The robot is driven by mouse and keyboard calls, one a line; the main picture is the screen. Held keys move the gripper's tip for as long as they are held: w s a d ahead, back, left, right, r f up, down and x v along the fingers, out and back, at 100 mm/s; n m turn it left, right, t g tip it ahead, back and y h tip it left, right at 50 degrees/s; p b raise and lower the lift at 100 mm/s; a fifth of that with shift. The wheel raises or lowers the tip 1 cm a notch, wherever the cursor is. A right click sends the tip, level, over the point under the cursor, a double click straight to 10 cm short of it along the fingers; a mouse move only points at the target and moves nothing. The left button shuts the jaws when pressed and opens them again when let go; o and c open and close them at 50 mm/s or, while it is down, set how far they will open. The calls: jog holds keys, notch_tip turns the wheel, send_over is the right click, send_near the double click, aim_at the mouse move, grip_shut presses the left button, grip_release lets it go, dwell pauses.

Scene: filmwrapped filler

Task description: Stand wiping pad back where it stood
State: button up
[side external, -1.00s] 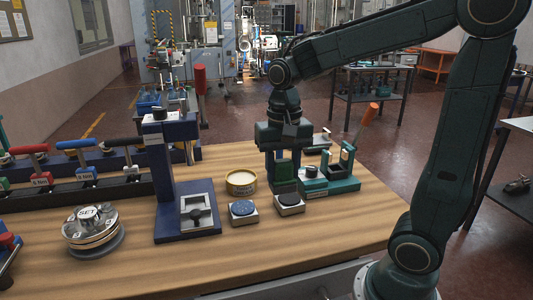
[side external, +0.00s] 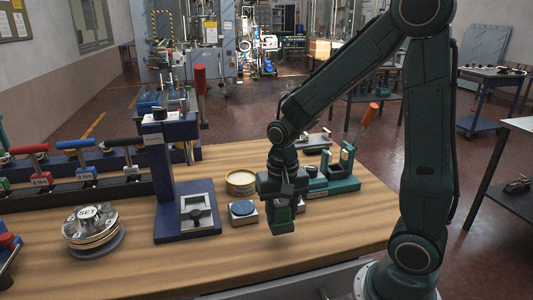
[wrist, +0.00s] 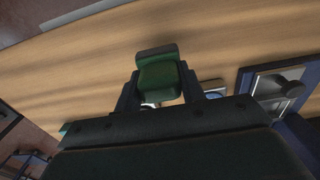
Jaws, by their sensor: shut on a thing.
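My gripper (side external: 283,213) is shut on the wiping pad, a green block (side external: 283,214) seen between the fingers in the side view. The pad also shows in the wrist view (wrist: 159,77), with a finger on each side of it. My gripper holds it over the front part of the wooden table, in front of the green stand (side external: 335,184). I cannot tell whether the pad's lower end touches the table. The black-topped square block is hidden behind my gripper.
A blue-topped square block (side external: 243,211) and a round yellow tin (side external: 240,183) are just left of my gripper. A blue press (side external: 178,190) stands further left. An orange-handled tool (side external: 366,120) rises from the green stand. The table (side external: 310,250) is bare towards its front edge.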

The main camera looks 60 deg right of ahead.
aim_at(281, 224)
jog(key=shift+f, duration=1.8)
jog(key=shift+f, duration=0.15)
jog(key=o, duration=0.9)
jog(key=shift+o, duration=0.2)
jog(key=shift+r, duration=6.2)
jog(key=shift+s, duration=0.15)
